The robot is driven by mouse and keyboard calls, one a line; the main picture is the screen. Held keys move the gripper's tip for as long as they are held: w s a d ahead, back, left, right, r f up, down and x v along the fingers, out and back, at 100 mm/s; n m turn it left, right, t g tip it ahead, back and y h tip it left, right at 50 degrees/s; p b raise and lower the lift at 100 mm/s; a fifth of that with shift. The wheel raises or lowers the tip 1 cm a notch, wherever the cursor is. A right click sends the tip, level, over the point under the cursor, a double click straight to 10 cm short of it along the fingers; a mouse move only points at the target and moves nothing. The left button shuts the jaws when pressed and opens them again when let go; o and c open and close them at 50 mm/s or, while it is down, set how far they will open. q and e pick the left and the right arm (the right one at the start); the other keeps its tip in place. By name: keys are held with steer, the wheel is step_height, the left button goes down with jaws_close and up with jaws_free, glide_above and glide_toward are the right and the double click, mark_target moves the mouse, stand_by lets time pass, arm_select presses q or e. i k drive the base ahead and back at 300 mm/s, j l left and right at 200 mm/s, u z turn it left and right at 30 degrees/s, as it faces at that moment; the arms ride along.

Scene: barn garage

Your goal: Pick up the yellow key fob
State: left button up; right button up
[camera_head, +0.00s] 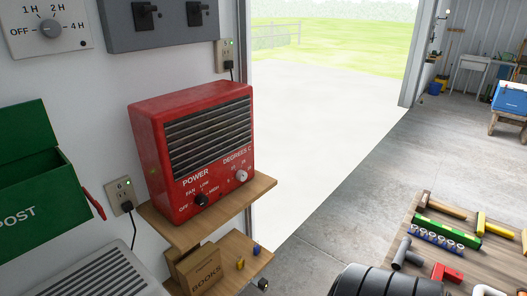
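A small yellow object that looks like the key fob (240,264) is at the lower wooden shelf (236,247), to the right of a brown box marked BOOKS (199,268). A similar small blue object (256,248) is just to its right and a little higher. A small dark object with a pale end (263,284) is lower right, near the shelf's edge. These are too small to see how they rest or hang. Neither of my grippers shows in the head view.
A red heater (193,147) stands on the upper shelf (256,190), above the fob. A green post box (35,175) is on the wall at left. A black ribbed, tyre-like object (385,283) is at the bottom. A wooden board (480,266) with tools is at right. Open floor lies between.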

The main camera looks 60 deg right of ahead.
mark_target(239, 265)
steer(key=z, duration=1.55)
